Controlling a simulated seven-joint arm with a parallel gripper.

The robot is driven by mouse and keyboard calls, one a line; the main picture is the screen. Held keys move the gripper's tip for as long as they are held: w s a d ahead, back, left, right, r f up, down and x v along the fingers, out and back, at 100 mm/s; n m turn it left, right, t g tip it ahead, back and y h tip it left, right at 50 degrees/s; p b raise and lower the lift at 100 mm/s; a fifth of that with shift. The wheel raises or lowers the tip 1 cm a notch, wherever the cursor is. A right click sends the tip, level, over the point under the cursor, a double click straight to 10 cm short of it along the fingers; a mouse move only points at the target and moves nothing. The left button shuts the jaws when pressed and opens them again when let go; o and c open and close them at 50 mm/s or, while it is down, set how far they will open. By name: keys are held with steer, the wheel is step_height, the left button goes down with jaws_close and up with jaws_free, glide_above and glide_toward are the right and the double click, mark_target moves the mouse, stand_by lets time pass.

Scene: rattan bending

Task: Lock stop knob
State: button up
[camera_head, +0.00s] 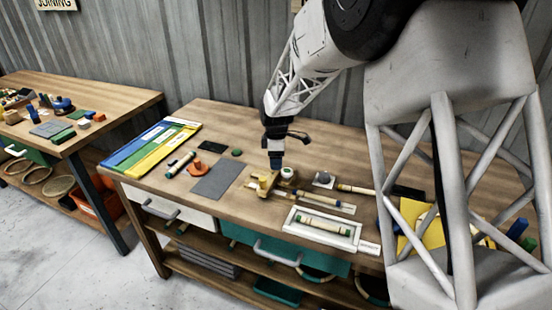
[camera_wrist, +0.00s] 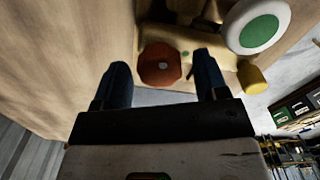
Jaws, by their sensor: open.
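A wooden bending fixture (camera_head: 264,183) stands on the workbench near the middle. In the wrist view the fixture (camera_wrist: 190,72) carries a reddish-orange, many-sided knob (camera_wrist: 160,66) with a small grey centre; I take this for the stop knob. My gripper (camera_head: 275,163) points down just above the fixture. In the wrist view my gripper (camera_wrist: 160,75) is open, its two dark blue fingers on either side of the knob, with gaps visible. I cannot tell how far above the knob the fingertips are. The head view does not clearly show the knob.
A white disc with a green centre (camera_wrist: 258,26) and a yellow cylinder (camera_wrist: 253,78) are close to the right finger. A white tray (camera_head: 322,228) holds a rattan piece. A grey mat (camera_head: 217,180) and an orange part (camera_head: 194,168) lie left, with bare bench between items.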

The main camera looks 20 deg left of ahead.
steer(key=c, duration=0.9)
steer(key=shift+m, duration=0.3)
steer(key=m, duration=1.7)
stand_by(0.4)
